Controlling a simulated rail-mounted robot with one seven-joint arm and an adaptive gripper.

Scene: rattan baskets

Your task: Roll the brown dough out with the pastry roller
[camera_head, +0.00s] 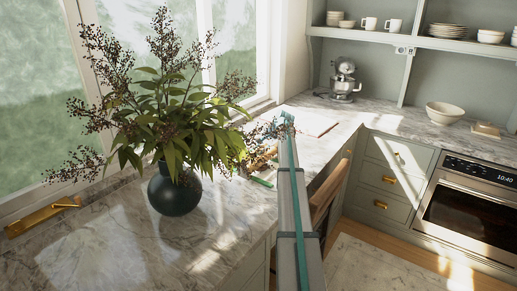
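I cannot make out the brown dough or the pastry roller in the head view. Small tan and brown items (262,160) lie on the counter beside the plant, partly hidden by leaves and by my arm; I cannot tell what they are. A thin green item (262,182) lies just in front of them. My grey arm with a teal stripe rises from the bottom edge to the middle of the picture. My gripper cannot be seen.
A dark round vase (175,190) with a wide leafy plant stands on the marble counter (110,245). A pale flat board (316,125), a stand mixer (344,80) and a white bowl (445,113) are farther back. An oven (470,208) is at right.

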